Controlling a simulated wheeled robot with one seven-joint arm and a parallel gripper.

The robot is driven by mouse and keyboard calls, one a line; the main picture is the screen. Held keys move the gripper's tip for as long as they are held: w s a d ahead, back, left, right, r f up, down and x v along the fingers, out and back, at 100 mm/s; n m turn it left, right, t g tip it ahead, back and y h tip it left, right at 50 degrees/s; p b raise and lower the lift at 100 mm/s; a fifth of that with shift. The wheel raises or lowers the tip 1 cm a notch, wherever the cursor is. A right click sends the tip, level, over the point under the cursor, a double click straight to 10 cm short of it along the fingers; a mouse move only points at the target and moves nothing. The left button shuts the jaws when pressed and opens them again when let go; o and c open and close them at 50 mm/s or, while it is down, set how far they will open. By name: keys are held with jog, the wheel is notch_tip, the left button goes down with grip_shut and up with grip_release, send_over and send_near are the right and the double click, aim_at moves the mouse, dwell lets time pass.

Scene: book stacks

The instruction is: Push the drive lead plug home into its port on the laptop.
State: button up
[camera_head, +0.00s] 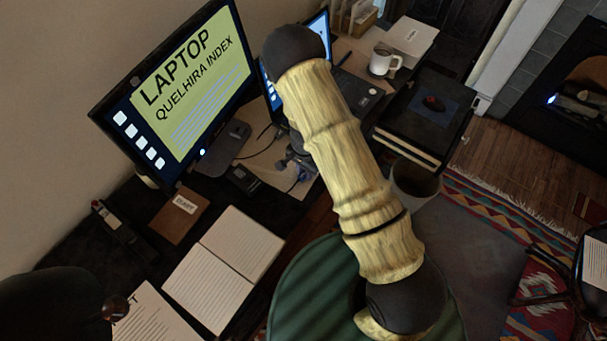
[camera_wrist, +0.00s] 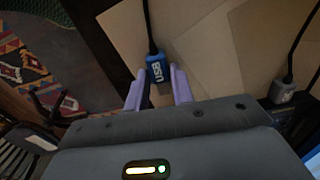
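A blue plug marked USB (camera_wrist: 156,70), with a black lead running up from it, lies between the fingertips of my gripper (camera_wrist: 158,76) in the wrist view. The two purple fingers stand apart, one on each side of the plug; I see no clear grip on it. In the head view my gripper (camera_head: 298,168) is low over the desk, partly hidden behind my arm. The laptop (camera_head: 350,92) stands beyond my arm, its screen (camera_head: 318,34) partly covered. Its port cannot be made out. A laptop edge shows at lower right in the wrist view (camera_wrist: 312,160).
A grey plug (camera_wrist: 282,92) on another lead lies to the right in the wrist view. A large monitor (camera_head: 180,85), an open book (camera_head: 222,268) and a brown notebook (camera_head: 180,214) occupy the desk's left. A white mug (camera_head: 380,62) stands beyond the laptop.

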aim_at(305, 173)
grip_shut()
notch_tip(305, 173, up, 10)
dwell(0.5)
dwell(0.4)
jog(key=d+f+n, duration=0.3)
jog(key=d+n, duration=0.1)
jog(key=d, duration=0.2)
jog(key=w+d+f+n, duration=0.1)
jog(key=d+f+n, duration=0.2)
jog(key=d, duration=0.4)
jog(key=shift+w+n, duration=0.3)
jog(key=shift+n, duration=0.4)
jog(key=shift+d, duration=0.1)
